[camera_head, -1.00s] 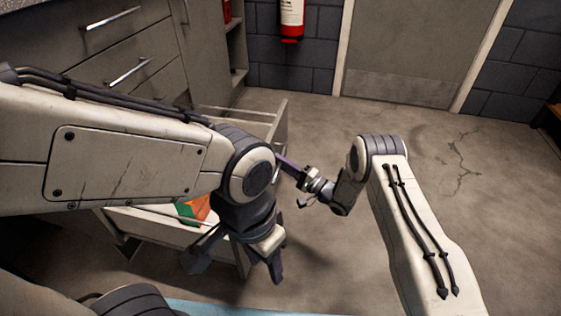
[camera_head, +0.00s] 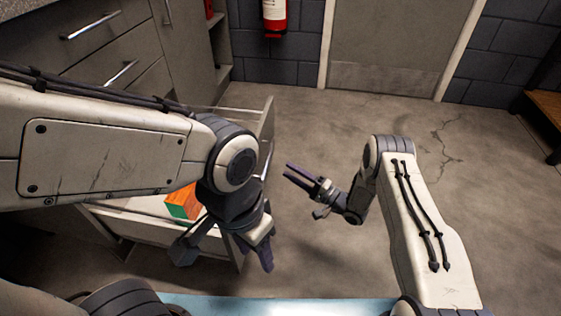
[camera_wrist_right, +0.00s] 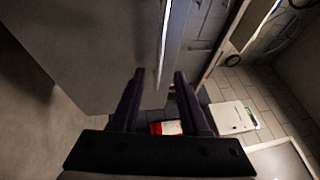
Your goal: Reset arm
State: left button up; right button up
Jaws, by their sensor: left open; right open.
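My left gripper (camera_head: 226,258) is open and hangs low over the near part of an open drawer (camera_head: 130,222); I see nothing between its fingers. My right gripper (camera_head: 287,172) is open and empty, and its fingers point left toward the drawer from the free space to its right. In the right wrist view, its two dark fingers (camera_wrist_right: 159,76) stand apart with nothing held. An orange and green box (camera_head: 180,202) lies in the drawer, partly hidden behind my left wrist.
Grey cabinets with drawers (camera_head: 95,60) stand at the upper left. A red and white fire extinguisher (camera_head: 274,15) hangs on the back wall by a door (camera_head: 395,45). A light blue surface (camera_head: 260,306) is at the bottom. Floor at right is clear, with a wooden bench (camera_head: 545,112) at the edge.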

jog(key=shift+s+d+f, duration=0.15)
jog(key=shift+s+d, duration=0.2)
jog(key=shift+d, duration=0.2)
jog(key=w+a+r+n+h+p, duration=0.2)
jog(key=w+a+r+n+h, duration=0.4)
jog(key=r, duration=0.3)
jog(key=s+r+n+g+h+p, duration=0.1)
jog(key=s+r+g+h, duration=0.15)
jog(key=r+h, duration=0.4)
jog(key=s+d+r+n+g+h+p, duration=0.1)
jog(key=s+d+r+n+g, duration=0.2)
jog(key=s, duration=1)
jog(key=s+d+r+n+g+h+p, duration=0.15)
jog(key=s+r, duration=0.35)
jog(key=s, duration=0.8)
jog(key=s+d+r+n+g+h, duration=0.1)
jog(key=s+d+r+n+g, duration=0.25)
jog(key=s, duration=0.95)
notch_tip(320, 180, up, 39)
jog(key=p, duration=3.8)
jog(key=shift+a+m, duration=0.3)
jog(key=shift+a, duration=0.15)
